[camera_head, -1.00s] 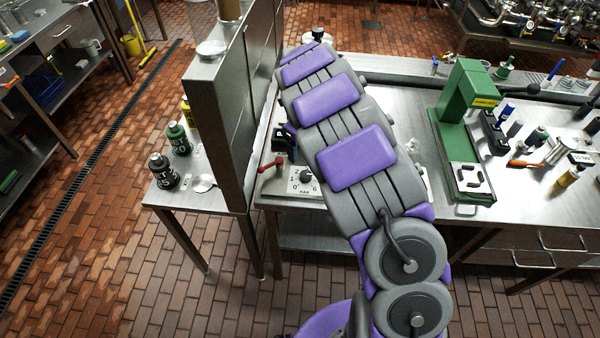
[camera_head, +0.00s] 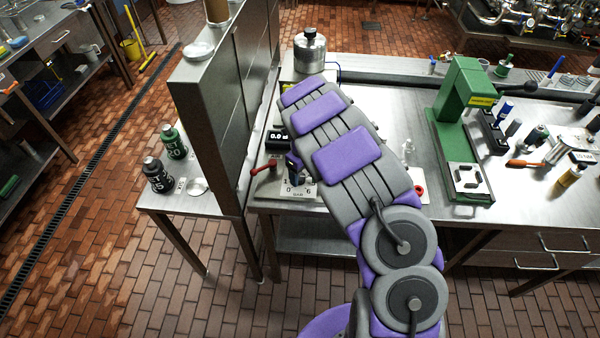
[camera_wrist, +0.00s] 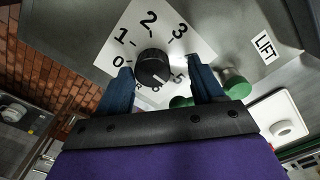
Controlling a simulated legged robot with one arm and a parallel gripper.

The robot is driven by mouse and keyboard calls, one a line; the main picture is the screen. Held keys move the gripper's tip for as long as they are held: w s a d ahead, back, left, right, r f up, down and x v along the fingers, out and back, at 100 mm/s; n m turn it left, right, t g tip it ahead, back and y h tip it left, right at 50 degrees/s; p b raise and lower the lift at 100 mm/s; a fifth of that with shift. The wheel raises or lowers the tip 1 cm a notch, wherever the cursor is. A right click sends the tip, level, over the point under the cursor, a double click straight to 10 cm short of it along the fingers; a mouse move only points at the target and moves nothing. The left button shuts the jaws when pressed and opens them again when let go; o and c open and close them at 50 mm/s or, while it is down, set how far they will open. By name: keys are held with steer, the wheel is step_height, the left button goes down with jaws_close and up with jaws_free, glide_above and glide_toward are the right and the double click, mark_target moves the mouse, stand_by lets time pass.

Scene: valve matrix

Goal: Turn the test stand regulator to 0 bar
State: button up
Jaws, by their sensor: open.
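The regulator's white dial plate (camera_head: 303,191) lies at the front left of the steel bench. In the head view its 0 and 6 and the word BAR show, and my gripper (camera_head: 294,165) covers the knob. The wrist view shows the round black knob (camera_wrist: 153,66) on the dial plate (camera_wrist: 125,55), with 0, 1, 2, 3 and 5 readable around it. A pale mark shows on the knob's near side, but I cannot tell its exact reading. My gripper's two blue fingers (camera_wrist: 160,80) are open, one on either side of the knob. Contact cannot be told.
A red-handled lever (camera_head: 263,167) stands just left of the dial. A black display (camera_head: 277,138) and a metal cylinder (camera_head: 309,50) stand behind it. A tall steel panel (camera_head: 225,110) rises to the left. A green press (camera_head: 465,110) stands to the right.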

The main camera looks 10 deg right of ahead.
steer(key=shift+d, duration=0.15)
steer(key=shift+c, duration=1.2)
steer(key=shift+a, duration=0.95)
steer(key=c, duration=0.5)
steer(key=shift+d, duration=0.15)
steer(key=shift+c, duration=1.4)
steer(key=shift+d, duration=0.2)
steer(key=shift+c, duration=0.2)
steer(key=shift+a, duration=0.15)
steer(key=shift+n, duration=0.4)
